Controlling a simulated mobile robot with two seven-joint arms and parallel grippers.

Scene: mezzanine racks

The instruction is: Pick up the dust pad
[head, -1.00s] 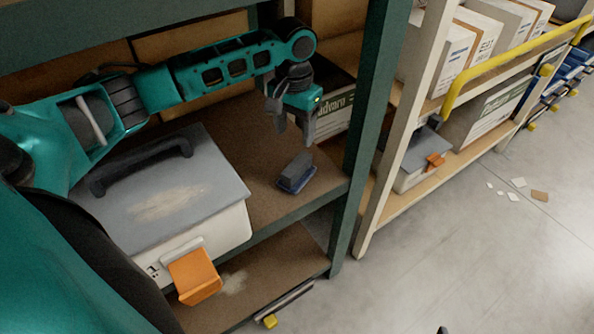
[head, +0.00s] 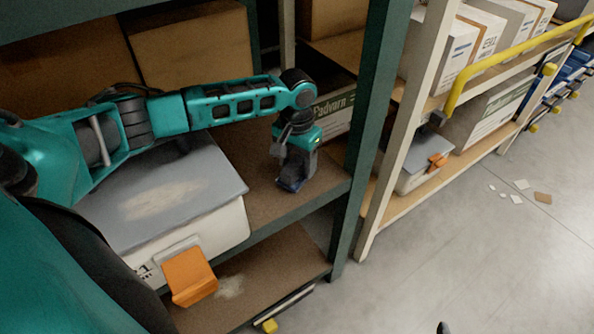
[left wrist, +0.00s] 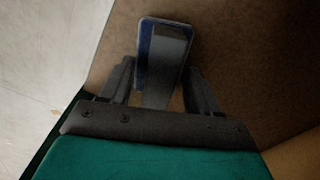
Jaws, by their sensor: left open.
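The dust pad (head: 290,185) is a small blue block with a grey handle on top, on the brown shelf board near its front right corner. It also shows in the left wrist view (left wrist: 165,50). My left gripper (head: 292,172) is open, pointing down right over the pad and hiding most of it. In the left wrist view its two fingers (left wrist: 163,85) stand on either side of the grey handle, with a gap visible at least on the right. My right gripper is out of view.
A white case (head: 205,225) with a grey lid, dusty on top, and an orange latch (head: 188,275) stands left of the pad. A green rack post (head: 368,130) rises to the right. A cardboard box (head: 335,110) stands behind.

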